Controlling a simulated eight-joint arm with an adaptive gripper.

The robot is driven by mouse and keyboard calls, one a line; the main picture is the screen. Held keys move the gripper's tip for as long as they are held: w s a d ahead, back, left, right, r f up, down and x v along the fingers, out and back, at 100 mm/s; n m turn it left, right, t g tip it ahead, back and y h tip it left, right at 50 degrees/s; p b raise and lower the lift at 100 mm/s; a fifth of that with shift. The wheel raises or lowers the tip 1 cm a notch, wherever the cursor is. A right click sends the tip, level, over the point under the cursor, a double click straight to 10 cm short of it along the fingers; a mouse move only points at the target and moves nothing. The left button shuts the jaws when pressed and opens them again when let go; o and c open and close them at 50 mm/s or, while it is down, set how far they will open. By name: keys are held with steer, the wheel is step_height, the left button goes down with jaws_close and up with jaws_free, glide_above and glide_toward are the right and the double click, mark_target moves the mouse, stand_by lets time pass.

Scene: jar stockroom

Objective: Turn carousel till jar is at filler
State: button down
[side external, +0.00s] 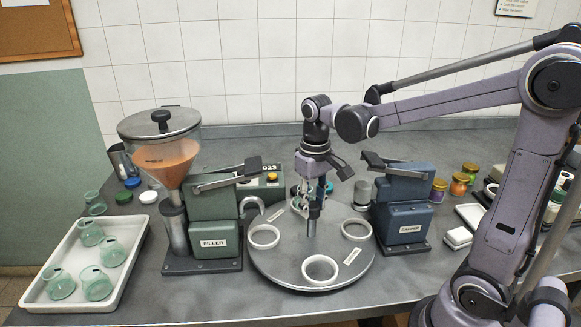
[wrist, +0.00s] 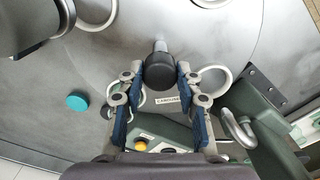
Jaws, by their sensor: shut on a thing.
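The round grey carousel (side external: 285,262) stands between the filler (side external: 213,215) at left and the capper (side external: 402,205) at right. Its white rings at left (side external: 264,237), front (side external: 320,270) and right (side external: 356,229) are empty. Another ring at the back is mostly hidden; a little green shows behind my gripper in the side view, but I cannot tell if it is a jar. My gripper (side external: 313,197) points down over the carousel's middle. In the wrist view, its fingers are shut on a black knob (wrist: 160,70). The filler's curved spout (wrist: 238,128) is at right there.
A white tray (side external: 130,262) at far left holds several green glass jars, with another jar (side external: 95,203) behind it. A teal disc (wrist: 78,100) lies at left in the wrist view. Small jars (side external: 459,184) and white boxes (side external: 458,238) stand right of the capper.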

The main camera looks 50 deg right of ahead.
steer(key=shift+n, duration=9)
steer(key=c, duration=0.9)
jaws_free()
